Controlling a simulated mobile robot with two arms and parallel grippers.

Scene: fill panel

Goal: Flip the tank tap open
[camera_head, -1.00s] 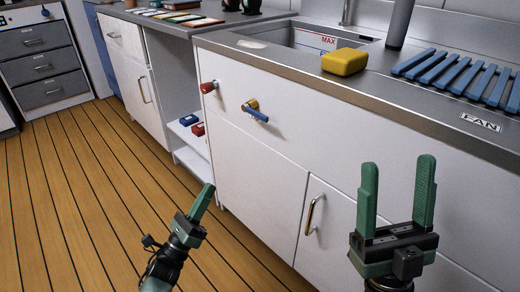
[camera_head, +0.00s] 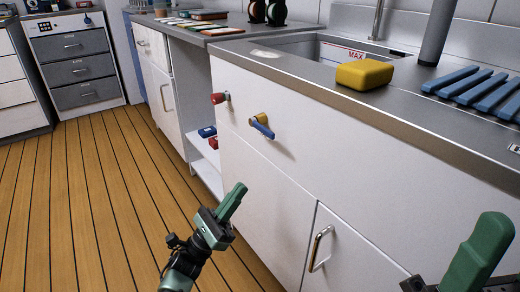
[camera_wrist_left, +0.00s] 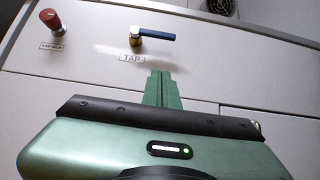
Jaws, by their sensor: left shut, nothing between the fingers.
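The tank tap (camera_head: 262,125) is on the white cabinet front, with a brass-yellow body and a blue lever. In the left wrist view the tap (camera_wrist_left: 137,39) is above a "TAP" label, and its lever points sideways to the right. My left gripper (camera_head: 240,188) is shut and empty, below and in front of the tap, apart from it. In the left wrist view its closed fingers (camera_wrist_left: 158,75) point up toward the panel, just under the label. My right gripper (camera_head: 482,250) is partly cut off at the bottom right, with one green finger showing.
A red knob (camera_head: 220,98) sits left of the tap; it also shows in the left wrist view (camera_wrist_left: 52,21). A cabinet door handle (camera_head: 320,248) sticks out below. A yellow sponge (camera_head: 365,74) lies on the counter edge (camera_head: 400,125). Wooden floor (camera_head: 90,210) is free at left.

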